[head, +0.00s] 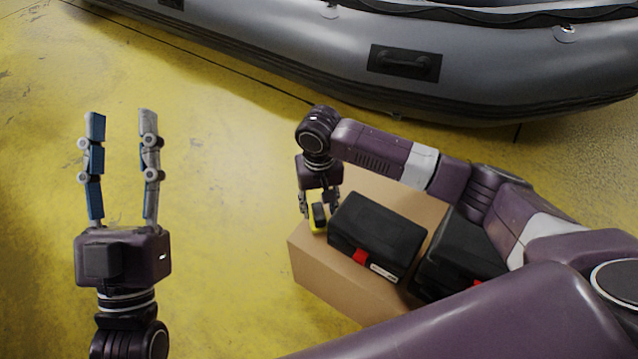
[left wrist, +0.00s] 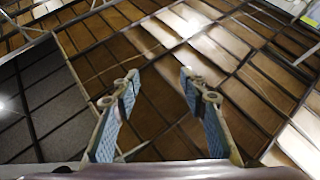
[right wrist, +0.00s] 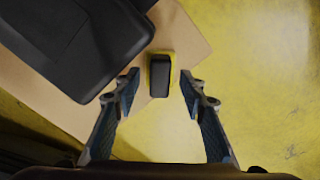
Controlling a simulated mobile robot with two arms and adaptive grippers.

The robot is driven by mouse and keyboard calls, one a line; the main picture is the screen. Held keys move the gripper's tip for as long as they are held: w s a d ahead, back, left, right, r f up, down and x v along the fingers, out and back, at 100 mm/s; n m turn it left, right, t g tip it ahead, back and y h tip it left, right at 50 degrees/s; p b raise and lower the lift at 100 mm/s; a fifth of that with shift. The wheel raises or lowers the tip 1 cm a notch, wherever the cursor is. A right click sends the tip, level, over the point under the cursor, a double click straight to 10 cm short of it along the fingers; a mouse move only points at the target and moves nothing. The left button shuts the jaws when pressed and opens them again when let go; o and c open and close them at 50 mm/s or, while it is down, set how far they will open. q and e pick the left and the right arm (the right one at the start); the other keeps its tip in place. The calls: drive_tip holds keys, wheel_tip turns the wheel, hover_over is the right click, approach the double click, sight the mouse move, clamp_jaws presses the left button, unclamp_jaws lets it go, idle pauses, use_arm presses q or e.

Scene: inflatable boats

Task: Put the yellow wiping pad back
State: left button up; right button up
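The yellow wiping pad (head: 315,226) has a dark block on top and lies at the left end of the cardboard box's top. In the right wrist view the pad (right wrist: 150,88) shows as a yellow rim around the dark block. My right gripper (head: 319,212) is over it, pointing down, with its fingertips on either side of the pad. In the right wrist view the right gripper (right wrist: 159,82) is open, with a gap on both sides of the pad. My left gripper (head: 122,116) is open and empty, raised far to the left; its wrist view shows only ceiling.
The cardboard box (head: 325,283) bears a black case (head: 378,232) with a red latch. A second black case (head: 455,262) is beside it, partly behind my right arm. A grey inflatable boat (head: 300,50) lies across the back. The yellow floor (head: 220,200) between my grippers is clear.

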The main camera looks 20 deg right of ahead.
wheel_tip(320, 180, up, 4)
drive_tip(key=shift+r+p, duration=0.1)
drive_tip(key=shift+p, duration=0.6)
drive_tip(key=s+a+r+n+t+y+p, duration=0.25)
drive_tip(key=a+y, duration=0.25)
drive_tip(key=a, duration=0.8)
use_arm(q)
drive_tip(key=w+a+f+g+y, duration=0.1)
drive_tip(key=w+f+g+y, duration=0.2)
drive_tip(key=f+g, duration=0.5)
wheel_tip(320, 180, down, 9)
drive_tip(key=shift+a+r+g+b, duration=0.15)
drive_tip(key=shift+r+g+b, duration=0.05)
drive_tip(key=shift+g+b, duration=0.25)
use_arm(e)
wheel_tip(320, 180, up, 17)
drive_tip(key=n+t+h, duration=0.1)
drive_tip(key=n+t, duration=0.1)
drive_tip(key=t, duration=1.1)
hover_over(319, 213)
drive_tip(key=s+a, duration=0.1)
drive_tip(key=s, duration=0.3)
drive_tip(key=shift+s+f+m, duration=0.1)
drive_tip(key=shift+s+m, duration=0.05)
drive_tip(key=shift+m, duration=0.1)
